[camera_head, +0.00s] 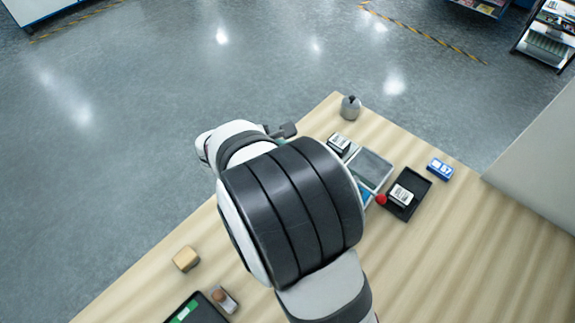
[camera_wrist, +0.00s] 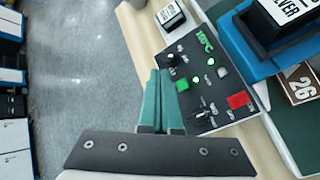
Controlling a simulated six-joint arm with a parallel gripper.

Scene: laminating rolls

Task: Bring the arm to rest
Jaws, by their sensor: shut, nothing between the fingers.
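My gripper (camera_wrist: 160,78) shows two teal fingers pressed together with nothing between them in the wrist view. The fingers show beside a dark control panel (camera_wrist: 215,108) with a lit green readout, green lamps and a red button; I cannot tell the gap between them. In the head view my arm fills the middle and hides part of the table (camera_head: 445,262). The end of my gripper (camera_head: 287,131) shows only in part beyond the arm, near the table's far left edge.
A grey rounded object (camera_head: 350,108), a black-and-white box (camera_head: 339,145), a black tray (camera_head: 421,187) and a blue box (camera_head: 440,168) stand right of my arm. A wooden block (camera_head: 186,259) lies at lower left. Open floor (camera_head: 130,150) lies beyond the table.

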